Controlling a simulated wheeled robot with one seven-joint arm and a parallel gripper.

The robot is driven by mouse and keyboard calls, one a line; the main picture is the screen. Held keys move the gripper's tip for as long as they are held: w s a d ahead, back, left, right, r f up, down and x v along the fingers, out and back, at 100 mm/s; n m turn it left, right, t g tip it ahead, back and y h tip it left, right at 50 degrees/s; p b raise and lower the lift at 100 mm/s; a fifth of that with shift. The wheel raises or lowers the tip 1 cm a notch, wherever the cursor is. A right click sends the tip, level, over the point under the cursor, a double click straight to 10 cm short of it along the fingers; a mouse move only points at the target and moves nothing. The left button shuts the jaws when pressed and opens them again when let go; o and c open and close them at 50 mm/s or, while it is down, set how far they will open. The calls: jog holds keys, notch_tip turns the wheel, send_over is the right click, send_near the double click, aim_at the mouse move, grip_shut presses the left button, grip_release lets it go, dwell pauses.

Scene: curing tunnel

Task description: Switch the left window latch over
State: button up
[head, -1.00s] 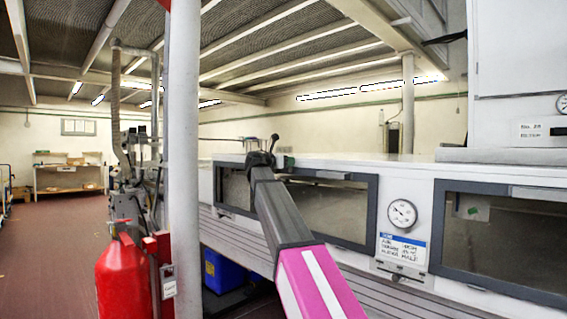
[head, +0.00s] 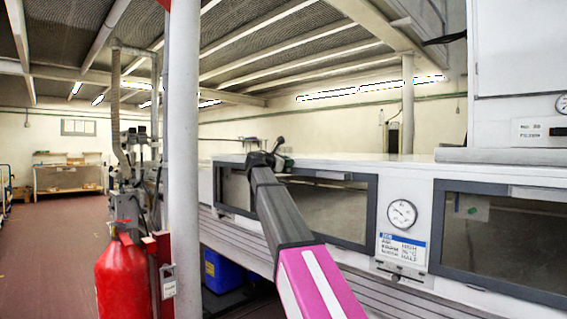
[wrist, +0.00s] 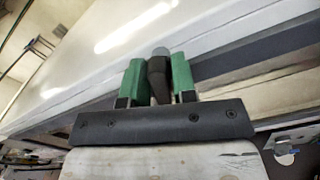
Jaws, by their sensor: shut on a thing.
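The left window (head: 335,205) is a dark pane in a grey frame on the white tunnel's side. Its latch (head: 279,143) is a short dark lever with a rounded tip, standing up at the window's top edge and leaning right. My gripper (head: 272,160) is at the latch, partly hidden behind my own arm. In the wrist view, the green fingers of my gripper (wrist: 157,62) are on both sides of the dark latch handle (wrist: 159,78), shut on it. The latch's base is hidden behind the gripper.
A right window (head: 505,235), a round gauge (head: 402,213) and a label (head: 402,248) are on the tunnel's front. A white post (head: 184,150) and a red fire extinguisher (head: 123,280) stand at the left. The aisle floor (head: 55,250) is clear.

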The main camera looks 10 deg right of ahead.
jog(key=m, duration=1.3)
jog(key=shift+f+m, duration=0.1)
jog(key=shift+m, duration=0.3)
dwell(0.4)
jog(key=o, duration=0.8)
jog(key=shift+c, duration=0.2)
jog(key=shift+a, duration=0.1)
jog(key=shift+f, duration=0.1)
jog(key=v, duration=1.1)
